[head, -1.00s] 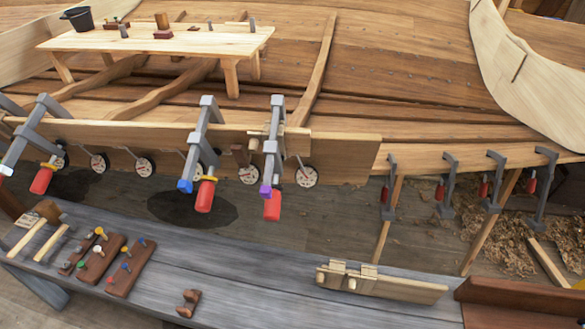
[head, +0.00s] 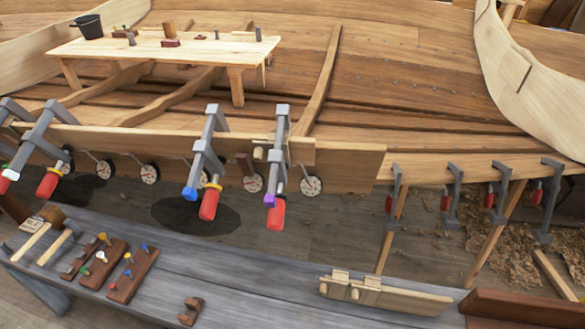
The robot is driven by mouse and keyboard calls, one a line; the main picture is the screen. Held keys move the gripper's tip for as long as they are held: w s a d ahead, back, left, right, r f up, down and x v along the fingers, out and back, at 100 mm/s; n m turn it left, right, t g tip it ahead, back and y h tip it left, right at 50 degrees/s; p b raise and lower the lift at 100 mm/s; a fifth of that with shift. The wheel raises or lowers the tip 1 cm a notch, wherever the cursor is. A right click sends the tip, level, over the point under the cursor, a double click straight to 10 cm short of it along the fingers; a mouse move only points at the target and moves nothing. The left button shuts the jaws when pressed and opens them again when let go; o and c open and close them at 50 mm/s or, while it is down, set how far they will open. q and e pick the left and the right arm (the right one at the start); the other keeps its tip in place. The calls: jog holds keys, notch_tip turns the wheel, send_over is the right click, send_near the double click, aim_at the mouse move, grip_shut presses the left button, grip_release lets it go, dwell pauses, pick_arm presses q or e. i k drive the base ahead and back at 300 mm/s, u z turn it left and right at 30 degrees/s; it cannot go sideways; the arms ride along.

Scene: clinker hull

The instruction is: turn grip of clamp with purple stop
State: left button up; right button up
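The clamp with the purple stop (head: 270,201) is the rightmost of the larger grey clamps on the plank edge. Its grey bar (head: 279,150) runs down over the plank, and its red grip (head: 276,214) hangs below the plank, just right of the purple stop. To its left is a clamp with a blue stop (head: 189,194) and a red grip (head: 209,203). Further left, clamps show a green stop (head: 5,168) and another red grip (head: 47,184). Neither of my grippers is in the head view.
A grey bench (head: 235,276) crosses the foreground with peg boards (head: 133,275), mallets and a wooden jig (head: 385,296). Round dials (head: 311,185) hang along the plank. Smaller clamps (head: 497,190) stand at right. Space before the purple-stop clamp looks clear.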

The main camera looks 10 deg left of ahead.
aim_at(275, 221)
jog(key=k, duration=1)
jog(key=z, duration=1.4)
jog(key=i, duration=1.15)
jog(key=u, duration=1.5)
